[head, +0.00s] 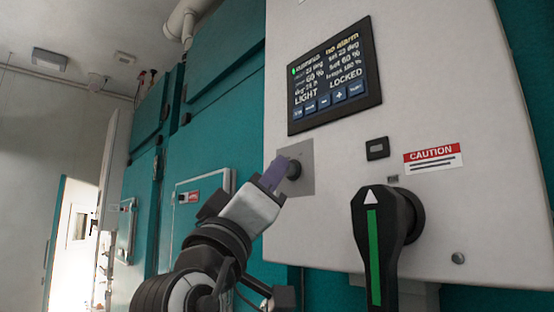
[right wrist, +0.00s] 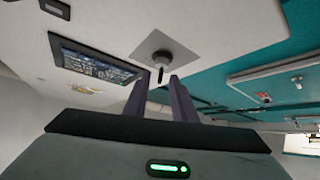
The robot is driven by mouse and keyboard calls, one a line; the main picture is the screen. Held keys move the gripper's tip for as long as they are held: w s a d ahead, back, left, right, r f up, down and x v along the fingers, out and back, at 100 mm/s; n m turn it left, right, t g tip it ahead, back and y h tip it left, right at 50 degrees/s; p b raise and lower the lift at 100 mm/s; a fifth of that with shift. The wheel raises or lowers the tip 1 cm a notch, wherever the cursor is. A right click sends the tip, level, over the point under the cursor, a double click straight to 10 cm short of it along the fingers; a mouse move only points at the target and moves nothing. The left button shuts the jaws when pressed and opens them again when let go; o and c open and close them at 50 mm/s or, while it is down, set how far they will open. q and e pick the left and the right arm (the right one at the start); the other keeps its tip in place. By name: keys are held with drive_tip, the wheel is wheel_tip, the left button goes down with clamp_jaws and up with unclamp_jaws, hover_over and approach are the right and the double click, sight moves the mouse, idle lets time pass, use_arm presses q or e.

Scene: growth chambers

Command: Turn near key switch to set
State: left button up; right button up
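The near key switch (head: 294,170) is a dark round knob on a square grey plate (head: 306,155) on the white control panel, below the screen. It also shows in the right wrist view (right wrist: 163,58), with a small dark key (right wrist: 160,75) on its front. My right gripper (head: 279,170) is close in front of the switch. In the right wrist view its two purple fingers (right wrist: 158,78) are apart, with the key between the tip directions. I cannot tell whether the fingers touch the key. My left gripper is not in view.
The panel screen (head: 335,76) reads LIGHT and LOCKED, with "no alarm". A black rotary handle with a green stripe (head: 374,250) stands out from the panel at right, under a red CAUTION label (head: 433,158). Teal chambers (head: 235,120) line the left.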

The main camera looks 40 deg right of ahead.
drive_tip(key=p+x, duration=0.1)
drive_tip(key=x, duration=0.3)
clamp_jaws()
drive_tip(key=shift+f, duration=0.1)
